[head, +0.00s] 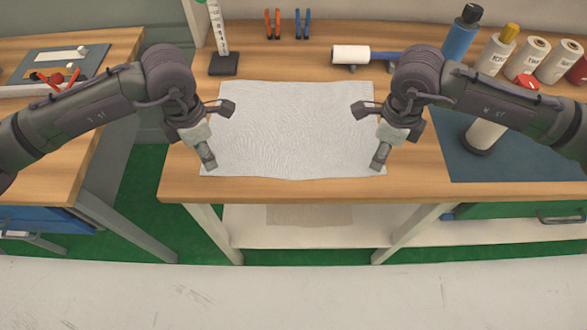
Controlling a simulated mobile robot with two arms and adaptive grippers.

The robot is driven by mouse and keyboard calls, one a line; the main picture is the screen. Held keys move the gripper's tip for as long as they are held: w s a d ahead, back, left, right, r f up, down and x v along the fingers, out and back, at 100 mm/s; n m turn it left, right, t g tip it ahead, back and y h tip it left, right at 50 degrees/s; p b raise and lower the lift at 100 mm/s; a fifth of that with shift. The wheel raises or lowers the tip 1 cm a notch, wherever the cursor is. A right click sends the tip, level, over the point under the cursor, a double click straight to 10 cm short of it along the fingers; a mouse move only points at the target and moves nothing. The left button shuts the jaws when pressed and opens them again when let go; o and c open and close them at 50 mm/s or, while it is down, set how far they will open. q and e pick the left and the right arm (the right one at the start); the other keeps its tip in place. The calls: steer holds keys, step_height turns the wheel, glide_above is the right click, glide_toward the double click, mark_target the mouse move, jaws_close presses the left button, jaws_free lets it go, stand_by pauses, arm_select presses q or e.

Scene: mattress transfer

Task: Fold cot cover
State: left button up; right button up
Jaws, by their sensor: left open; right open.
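The cot cover (292,130) is a white, textured sheet lying flat, spread out on the wooden table in the head view. Its near edge runs close to the table's front edge. My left gripper (219,137) is open over the cover's left side, with one finger near its front left corner. My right gripper (367,138) is open over the cover's right side, with one finger near its front right corner. Both grippers look empty. I cannot tell whether the fingers touch the cloth. The arms hide parts of the cover's side edges.
A white roll on a blue holder (384,57), orange clips (272,23) and blue clips (303,23) lie behind the cover. A ruler stand (223,64) is at the back left. Several bottles and spools stand back right.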

arm_select(q)
steer(key=shift+w+f, duration=0.1)
steer(key=shift+f, duration=1.95)
arm_select(e)
steer(key=shift+f, duration=2.05)
arm_select(q)
steer(key=shift+f, duration=0.25)
arm_select(e)
steer(key=shift+w+f, duration=0.1)
steer(key=shift+f, duration=0.15)
arm_select(q)
jaws_close()
arm_select(e)
jaws_close()
steer(key=shift+s+f, duration=0.1)
steer(key=shift+s, duration=0.1)
